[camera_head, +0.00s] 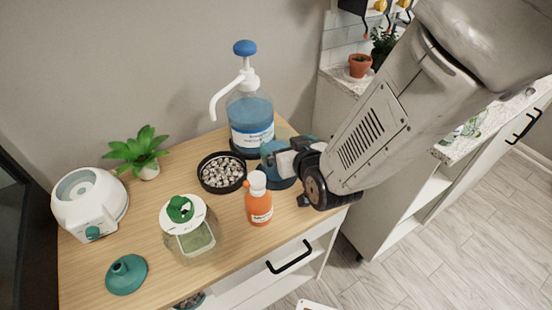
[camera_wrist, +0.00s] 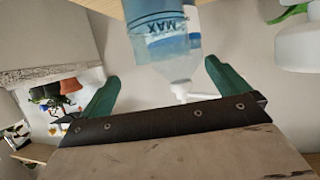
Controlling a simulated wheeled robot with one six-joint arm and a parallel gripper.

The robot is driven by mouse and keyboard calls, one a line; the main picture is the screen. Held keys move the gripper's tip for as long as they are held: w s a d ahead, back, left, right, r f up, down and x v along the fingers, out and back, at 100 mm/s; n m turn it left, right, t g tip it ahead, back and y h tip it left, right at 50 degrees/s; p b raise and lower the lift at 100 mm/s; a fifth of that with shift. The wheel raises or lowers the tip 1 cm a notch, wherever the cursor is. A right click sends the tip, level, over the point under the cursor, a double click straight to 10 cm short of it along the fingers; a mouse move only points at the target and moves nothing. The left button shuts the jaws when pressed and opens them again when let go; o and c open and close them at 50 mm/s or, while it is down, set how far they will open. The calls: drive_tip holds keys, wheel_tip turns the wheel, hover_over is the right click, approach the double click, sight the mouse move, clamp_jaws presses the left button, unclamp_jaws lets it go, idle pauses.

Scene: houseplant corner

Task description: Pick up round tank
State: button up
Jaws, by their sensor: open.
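No label names the round tank, so I cannot tell for sure which thing it is. A large round clear bottle of blue liquid (camera_head: 250,112) with a white and blue pump top stands at the back of the wooden table. The same bottle (camera_wrist: 162,30) appears inverted between and beyond the fingers in the wrist view, with its "MAX" mark showing. My gripper (camera_head: 272,158) is open and empty, in front of the bottle's right side; its teal fingers (camera_wrist: 165,88) show spread in the wrist view. A round white unit with a teal knob (camera_head: 88,203) stands at the left.
A blue object (camera_head: 275,179) lies partly hidden under my gripper. Close by stand an orange bottle (camera_head: 258,203) and a black dish of pebbles (camera_head: 221,173). A green-topped clear jar (camera_head: 190,228), a teal funnel (camera_head: 127,274) and a potted plant (camera_head: 148,171) stand further left.

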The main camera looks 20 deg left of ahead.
sight(271, 133)
drive_tip(key=x, duration=0.7)
drive_tip(key=shift+w+a+f, duration=0.15)
drive_tip(key=shift+a+f, duration=0.05)
drive_tip(key=shift+a, duration=0.2)
drive_tip(key=shift+r, duration=0.1)
drive_tip(key=c, duration=2)
